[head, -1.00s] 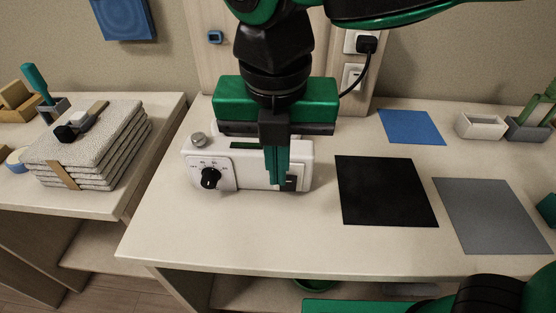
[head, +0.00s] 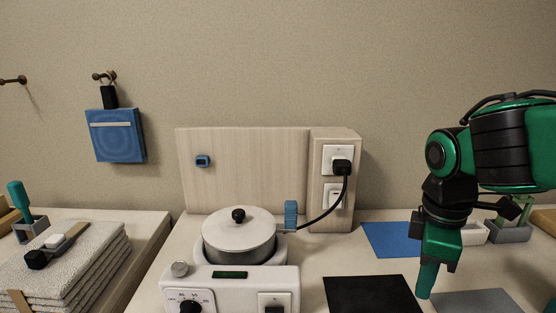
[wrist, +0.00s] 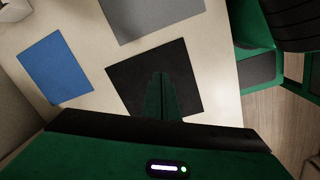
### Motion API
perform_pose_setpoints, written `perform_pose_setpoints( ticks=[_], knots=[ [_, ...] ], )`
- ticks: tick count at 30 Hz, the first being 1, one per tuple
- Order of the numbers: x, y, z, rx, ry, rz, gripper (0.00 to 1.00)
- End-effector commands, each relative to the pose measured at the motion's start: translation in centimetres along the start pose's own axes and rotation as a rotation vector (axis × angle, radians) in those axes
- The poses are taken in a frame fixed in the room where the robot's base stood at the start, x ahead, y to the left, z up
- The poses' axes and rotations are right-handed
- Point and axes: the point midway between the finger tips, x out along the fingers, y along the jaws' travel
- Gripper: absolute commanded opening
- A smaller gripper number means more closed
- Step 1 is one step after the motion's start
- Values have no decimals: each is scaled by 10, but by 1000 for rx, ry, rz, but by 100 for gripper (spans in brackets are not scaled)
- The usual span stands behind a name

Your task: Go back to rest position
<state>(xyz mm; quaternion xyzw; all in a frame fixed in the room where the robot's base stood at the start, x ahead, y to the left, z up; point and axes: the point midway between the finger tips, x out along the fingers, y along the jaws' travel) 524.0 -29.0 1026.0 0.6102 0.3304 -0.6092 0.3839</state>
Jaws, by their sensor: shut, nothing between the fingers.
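My gripper (head: 424,292) is at the right in the head view, pointing down above the counter near the black mat (head: 368,295) and the grey mat (head: 484,301). Its fingers are together and hold nothing. In the wrist view the closed fingers (wrist: 162,80) show in front of the black mat (wrist: 190,72). The white wax warmer (head: 232,285) stands to the left, apart from my gripper. A lidded pot (head: 239,237) sits on it.
A blue mat (head: 390,239) and a white holder (head: 474,233) lie behind my gripper. A black plug (head: 342,167) with a cord sits in the wall panel's upper socket. Stacked towels (head: 85,265) are at the far left. A blue pouch (head: 115,135) hangs on the wall.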

Motion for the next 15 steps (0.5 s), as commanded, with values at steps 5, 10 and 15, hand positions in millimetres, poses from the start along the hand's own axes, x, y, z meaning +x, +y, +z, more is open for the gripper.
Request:
perform_pose_setpoints(
  ticks=[5, 10, 15],
  knots=[
    [21, 8, 72, 572, -7, -29, 0],
    [39, -3, 129, 1088, -16, -60, 0],
    [51, -18, 163, 1453, -23, -82, 0]
  ],
)
